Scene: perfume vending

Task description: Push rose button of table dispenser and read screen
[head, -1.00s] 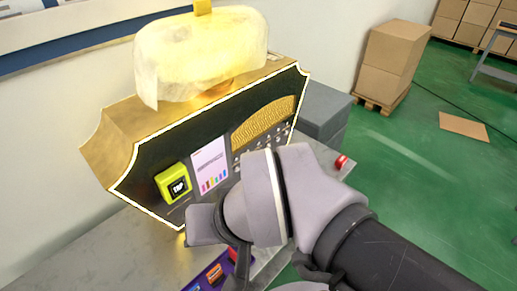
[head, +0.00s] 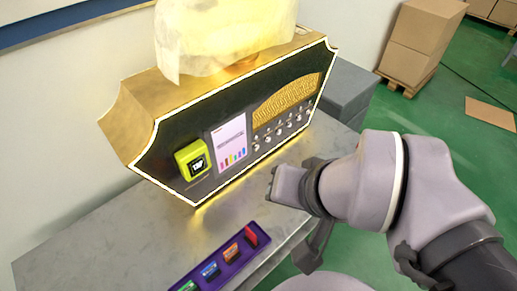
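The table dispenser (head: 135,118) is a gold box with a black, light-edged front, standing on a grey table. Its front holds a row of small silver knob-like buttons (head: 282,131) under a gold textured panel (head: 287,100). Which button is rose cannot be read. A white panel with coloured bars (head: 229,141), possibly the screen, sits left of the buttons; its text is too small to read. A yellow-green card reader (head: 193,160) marked "TAP" is at the left. My gripper (head: 272,187) is in front of and below the buttons, apart from them. Its finger opening is unclear.
A purple tray (head: 207,270) with several coloured cards lies on the table (head: 105,240) near its front edge. A pale cloth-like cover (head: 222,38) is on top of the dispenser. Grey boxes (head: 350,92) stand behind right; cardboard boxes (head: 422,38) stand farther back on green floor.

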